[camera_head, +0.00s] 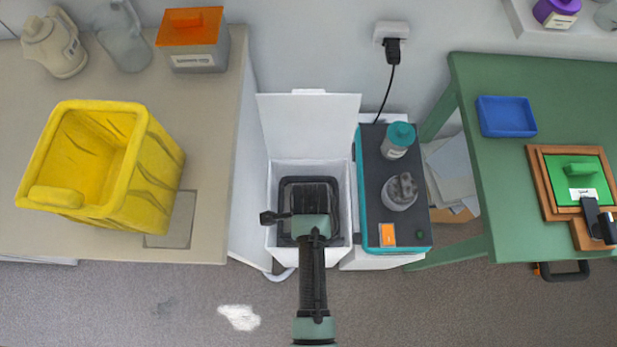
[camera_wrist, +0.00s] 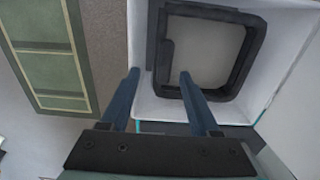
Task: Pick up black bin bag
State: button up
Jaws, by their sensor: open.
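The black bin bag (camera_head: 285,203) shows as a dark, squarish ring inside an open white bin (camera_head: 258,207). Its pale grey middle shows in the wrist view, framed by a thick black rim (camera_wrist: 257,55). My gripper (camera_wrist: 159,74) is open, with two blue fingers. In the head view my arm is over the bin and hides part of the bag and the fingers.
The bin's raised white lid (camera_head: 310,120) stands behind it. A teal and black unit (camera_head: 418,190) with a bottle and a grey item is close on the right. A beige counter (camera_head: 215,150) with a yellow basket (camera_head: 160,190) is left; a green table (camera_head: 500,180) is right.

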jog(key=f, duration=0.2)
jog(key=f+b, duration=0.1)
jog(key=f, duration=0.2)
jog(key=shift+w+a+f+b, duration=0.15)
jog(key=shift+w+f+b, duration=0.15)
jog(key=shift+w+b, duration=0.1)
grip_shut()
dwell(1.0)
jog(key=shift+r, duration=0.1)
